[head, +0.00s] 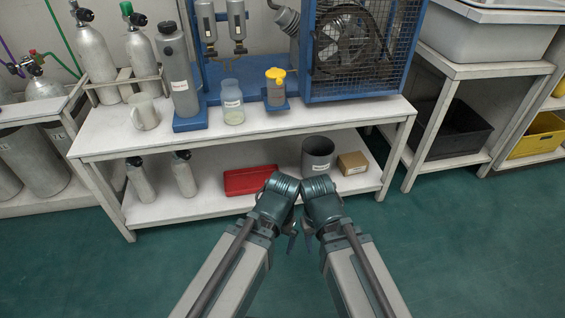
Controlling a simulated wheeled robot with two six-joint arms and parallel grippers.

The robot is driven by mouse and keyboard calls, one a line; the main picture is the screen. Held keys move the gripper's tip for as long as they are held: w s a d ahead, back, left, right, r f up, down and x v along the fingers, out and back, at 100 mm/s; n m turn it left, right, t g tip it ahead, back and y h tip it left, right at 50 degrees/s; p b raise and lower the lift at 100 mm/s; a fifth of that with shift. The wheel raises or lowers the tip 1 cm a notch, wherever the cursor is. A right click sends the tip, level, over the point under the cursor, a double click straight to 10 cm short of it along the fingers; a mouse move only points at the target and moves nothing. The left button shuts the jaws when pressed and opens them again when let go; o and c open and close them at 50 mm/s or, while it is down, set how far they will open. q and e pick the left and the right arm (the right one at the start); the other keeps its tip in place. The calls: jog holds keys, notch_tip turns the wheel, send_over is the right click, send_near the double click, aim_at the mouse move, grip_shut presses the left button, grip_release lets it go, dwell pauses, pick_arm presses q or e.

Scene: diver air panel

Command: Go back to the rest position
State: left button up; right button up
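My two arms reach in from the bottom of the head view, side by side, with their wrists almost touching. My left gripper (292,242) and my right gripper (308,243) show only as small dark parts below the wrists, over the green floor in front of the bench. I see nothing held in either one. The fingers are too small and too hidden by the wrists to tell whether they are open or shut.
Green floor is free in front.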

pick_arm(q)
notch_tip(320, 180, up, 50)
jog(key=p, duration=4.9)
jog(key=shift+f, duration=0.2)
pick_arm(e)
notch_tip(320, 180, up, 50)
jog(key=shift+f, duration=0.2)
pick_arm(q)
jog(key=shift+f, duration=0.15)
pick_arm(e)
jog(key=shift+s+f, duration=0.1)
jog(key=shift+f, duration=0.05)
